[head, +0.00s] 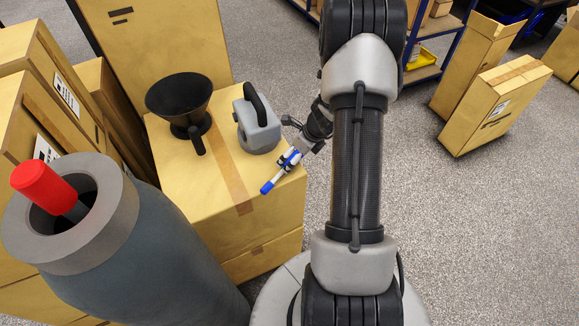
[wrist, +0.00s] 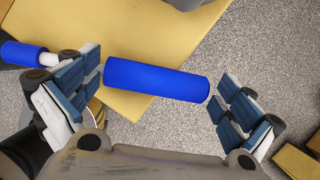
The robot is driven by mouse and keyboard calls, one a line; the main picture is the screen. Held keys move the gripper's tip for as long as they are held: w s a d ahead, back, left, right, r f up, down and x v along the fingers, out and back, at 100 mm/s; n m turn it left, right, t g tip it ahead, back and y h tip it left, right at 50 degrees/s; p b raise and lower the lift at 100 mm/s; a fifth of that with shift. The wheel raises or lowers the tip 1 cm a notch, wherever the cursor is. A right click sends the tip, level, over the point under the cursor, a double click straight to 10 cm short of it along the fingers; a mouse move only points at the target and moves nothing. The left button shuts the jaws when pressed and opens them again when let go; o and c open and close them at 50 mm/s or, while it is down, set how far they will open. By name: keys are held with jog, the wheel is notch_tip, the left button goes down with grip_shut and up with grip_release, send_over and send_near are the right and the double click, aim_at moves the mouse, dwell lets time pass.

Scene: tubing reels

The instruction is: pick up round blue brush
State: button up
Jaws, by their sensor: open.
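The round blue brush (head: 267,187) is at the right front corner of a cardboard box, with a blue end and a pale section showing in the head view. In the wrist view its thick blue cylinder (wrist: 157,79) lies lengthwise across the gap between my fingers. A white neck and a smaller blue end (wrist: 20,53) show beyond the left finger, which hides the part between. My gripper (head: 290,160) is open over the brush; its fingers (wrist: 159,80) are spread at either end of the blue cylinder. I cannot tell whether they touch it.
The cardboard box (head: 225,225) also bears a black funnel-like object (head: 178,95) and a grey block with a black handle (head: 257,128). A large grey cylinder (head: 130,245) holding a red-topped object (head: 42,185) stands at left. Cartons (head: 490,105) and shelving are at right; the floor between is clear.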

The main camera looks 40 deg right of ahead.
jog(key=shift+r, duration=0.1)
jog(key=shift+s, duration=0.1)
jog(key=c, duration=0.9)
